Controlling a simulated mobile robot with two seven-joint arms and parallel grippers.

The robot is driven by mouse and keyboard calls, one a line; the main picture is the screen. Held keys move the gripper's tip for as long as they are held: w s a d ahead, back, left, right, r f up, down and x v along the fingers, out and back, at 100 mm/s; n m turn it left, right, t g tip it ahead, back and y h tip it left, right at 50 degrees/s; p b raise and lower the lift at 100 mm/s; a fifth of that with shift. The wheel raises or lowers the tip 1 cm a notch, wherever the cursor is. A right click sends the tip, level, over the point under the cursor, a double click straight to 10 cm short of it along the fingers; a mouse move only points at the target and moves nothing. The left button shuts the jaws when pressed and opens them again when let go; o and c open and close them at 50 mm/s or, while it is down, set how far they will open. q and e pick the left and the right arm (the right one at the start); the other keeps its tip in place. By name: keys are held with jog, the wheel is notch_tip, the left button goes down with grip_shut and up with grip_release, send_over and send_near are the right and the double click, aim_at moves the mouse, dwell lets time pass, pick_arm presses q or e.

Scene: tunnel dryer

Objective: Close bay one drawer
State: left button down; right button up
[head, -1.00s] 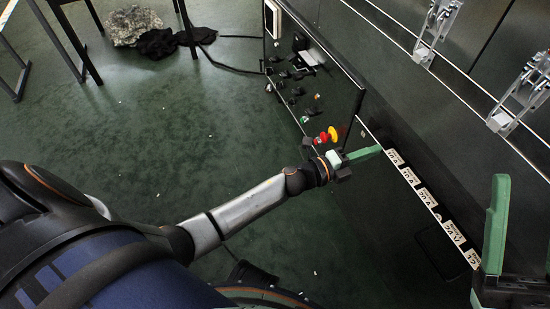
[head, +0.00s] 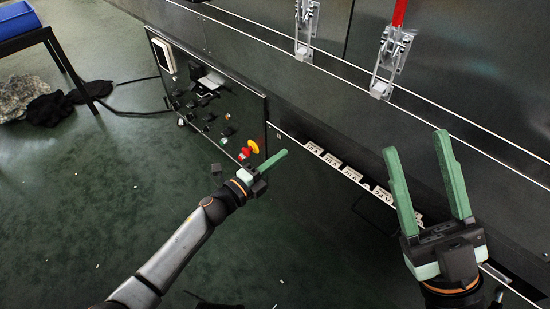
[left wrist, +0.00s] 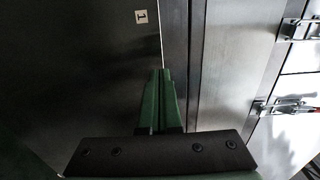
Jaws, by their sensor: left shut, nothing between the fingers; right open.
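The lower dark front (head: 300,180), which I take for the bay one drawer, runs below a pale edge line with several white labels (head: 330,160). Whether it stands out from the cabinet I cannot tell. In the left wrist view a dark panel (left wrist: 75,70) bears a small label "1" (left wrist: 141,16). My left gripper (head: 284,153) is shut and empty, its green fingertips close to the panel's left end; contact is unclear. They also show in the left wrist view (left wrist: 160,72), beside a bright vertical edge. My right gripper (head: 415,142) is open and empty, hiding the labels' right end.
A control panel (head: 205,95) with knobs and a red-yellow button (head: 249,149) stands left of my left gripper. Metal latches (head: 306,30) and a red handle (head: 398,12) are on the upper doors. A blue bin (head: 17,17) is far left.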

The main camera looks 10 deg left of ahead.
notch_tip(320, 180, up, 3)
jog(key=shift+d+f+p, duration=0.1)
jog(key=shift+f+p, duration=0.05)
jog(key=shift+p, duration=0.85)
pick_arm(q)
jog(key=v, duration=1)
pick_arm(e)
jog(key=shift+c, duration=1.1)
